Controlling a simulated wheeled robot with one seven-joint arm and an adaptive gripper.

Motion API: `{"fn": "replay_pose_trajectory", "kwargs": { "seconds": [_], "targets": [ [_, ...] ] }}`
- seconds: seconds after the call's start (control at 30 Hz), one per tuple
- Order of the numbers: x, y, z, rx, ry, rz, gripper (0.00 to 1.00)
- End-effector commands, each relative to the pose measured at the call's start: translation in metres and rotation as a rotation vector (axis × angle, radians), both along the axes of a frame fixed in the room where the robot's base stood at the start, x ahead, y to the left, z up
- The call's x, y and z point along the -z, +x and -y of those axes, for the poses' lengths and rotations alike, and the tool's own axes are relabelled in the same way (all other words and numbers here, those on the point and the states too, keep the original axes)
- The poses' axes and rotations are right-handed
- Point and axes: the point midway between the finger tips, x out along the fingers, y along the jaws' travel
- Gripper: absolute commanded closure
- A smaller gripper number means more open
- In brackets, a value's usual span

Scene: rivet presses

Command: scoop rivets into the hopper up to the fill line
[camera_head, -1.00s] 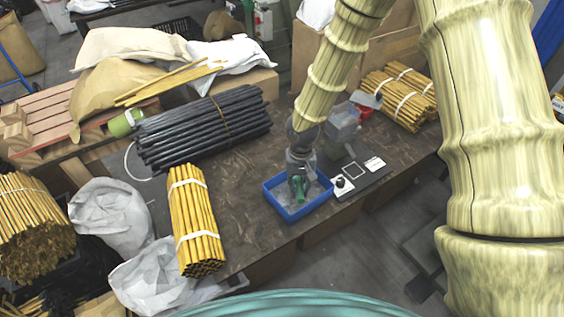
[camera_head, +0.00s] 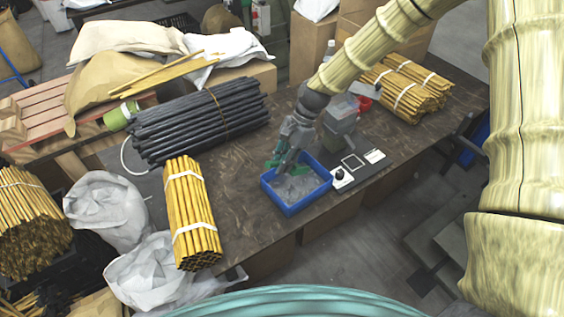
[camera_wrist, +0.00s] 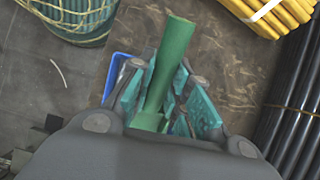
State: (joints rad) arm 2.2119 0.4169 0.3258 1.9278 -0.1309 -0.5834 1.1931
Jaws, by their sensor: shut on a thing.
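The blue tray (camera_head: 292,209) sits on the dark workbench and holds a layer of small grey rivets (camera_head: 297,187). My gripper (camera_head: 284,163) is low over the tray's back left part, tilted. It is shut on the green scoop, whose handle (camera_wrist: 172,55) shows between the fingers in the wrist view. The scoop's bowl is hidden there, and I cannot tell whether it holds rivets. A grey box-like unit (camera_head: 341,117), which looks like the hopper, stands behind the tray to the right. Its fill line and contents are not readable.
A dark panel with a white dial plate (camera_head: 342,178) lies right of the tray. A red bowl (camera_head: 365,103) is beside the grey unit. Black rods (camera_head: 200,125) and a yellow bundle (camera_head: 190,210) lie to the left. More yellow bundles (camera_head: 410,90) lie at the back right.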

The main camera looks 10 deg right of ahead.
Motion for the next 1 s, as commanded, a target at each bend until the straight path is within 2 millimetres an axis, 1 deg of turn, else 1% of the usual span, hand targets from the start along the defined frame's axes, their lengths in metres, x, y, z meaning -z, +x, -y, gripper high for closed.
{"fn": "replay_pose_trajectory", "kwargs": {
  "seconds": [0.03,0.77,1.0],
  "targets": [
    [0.006,0.0,0.0,0.0,0.0,0.0,1.0],
    [0.05,0.0,0.0,-0.002,0.0,0.001,1.0],
    [0.065,0.001,0.003,-0.002,0.0,0.001,1.0]
  ]
}}
